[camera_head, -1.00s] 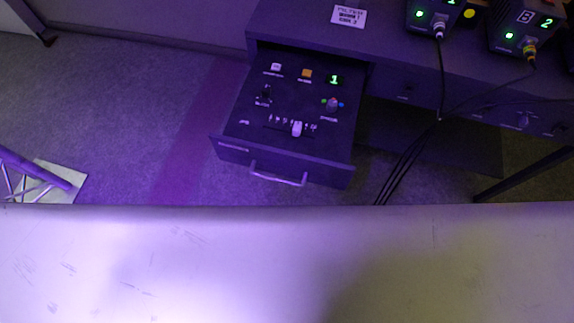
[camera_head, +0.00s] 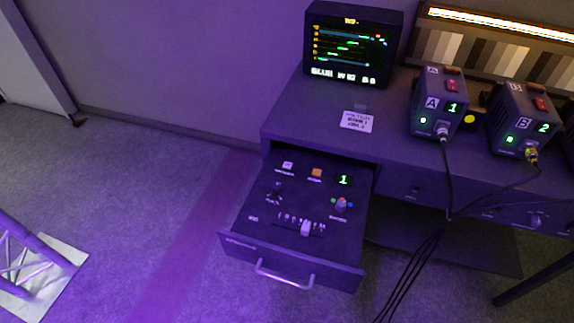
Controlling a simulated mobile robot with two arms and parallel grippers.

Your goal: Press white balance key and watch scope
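An open drawer (camera_head: 237,241) juts out from the desk. On its panel are a small white key (camera_head: 287,166) and an orange key (camera_head: 316,173), with labels too small to read. A green "1" display (camera_head: 344,180), a joystick-like knob (camera_head: 277,188), a knob with coloured dots (camera_head: 341,204) and a white slider (camera_head: 305,228) share the panel. The scope screen (camera_head: 350,45) stands on the desk, showing several coloured traces and a bottom line that seems to begin "BLUE". Neither gripper is in view.
Box A (camera_head: 437,104) and box B (camera_head: 521,120) stand on the desk (camera_head: 290,115) with green lights; cables hang down from them. A label card (camera_head: 357,121) lies near the scope. A grey step chart (camera_head: 490,50) is behind. A truss piece (camera_head: 30,262) lies at left; the floor between is clear.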

